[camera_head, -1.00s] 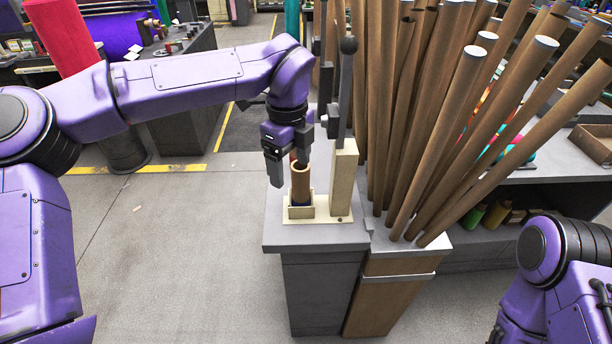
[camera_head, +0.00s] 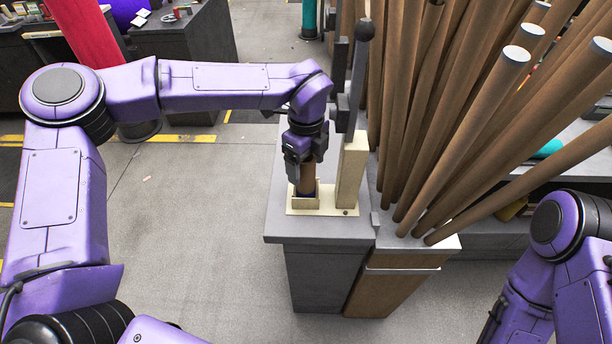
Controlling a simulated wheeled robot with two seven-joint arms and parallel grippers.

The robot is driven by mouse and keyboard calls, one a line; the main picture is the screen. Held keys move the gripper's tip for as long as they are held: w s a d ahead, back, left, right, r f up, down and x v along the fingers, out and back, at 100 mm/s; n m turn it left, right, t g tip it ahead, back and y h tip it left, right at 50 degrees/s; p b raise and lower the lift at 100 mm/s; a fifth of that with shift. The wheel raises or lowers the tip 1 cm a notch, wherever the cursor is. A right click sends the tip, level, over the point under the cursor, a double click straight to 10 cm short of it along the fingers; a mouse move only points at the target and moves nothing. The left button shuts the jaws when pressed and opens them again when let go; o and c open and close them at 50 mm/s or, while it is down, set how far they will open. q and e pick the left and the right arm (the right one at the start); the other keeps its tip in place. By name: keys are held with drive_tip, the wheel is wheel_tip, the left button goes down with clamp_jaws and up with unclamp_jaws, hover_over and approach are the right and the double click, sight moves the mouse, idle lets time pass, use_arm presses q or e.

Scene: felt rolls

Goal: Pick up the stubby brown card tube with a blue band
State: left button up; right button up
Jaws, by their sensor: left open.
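The stubby brown card tube (camera_head: 308,178) stands upright in a small cream holder (camera_head: 304,203) on the grey counter. My left gripper (camera_head: 304,172) is right above and around the upper part of the tube, fingers pointing down. It is open, and its near finger covers part of the tube's top. I cannot tell whether a finger touches the tube. My right gripper is out of view; only my right arm shows at the lower right.
A cream post with a grey lever (camera_head: 351,166) stands just right of the holder. Several long brown tubes (camera_head: 440,130) lean in a bin on the right. The counter (camera_head: 275,222) has bare room left of the holder, and open floor lies beyond.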

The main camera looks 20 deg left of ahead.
use_arm(q)
drive_tip(key=shift+f, duration=0.85)
drive_tip(key=c, duration=1.4)
drive_tip(key=shift+o, duration=0.3)
drive_tip(key=shift+r, duration=0.1)
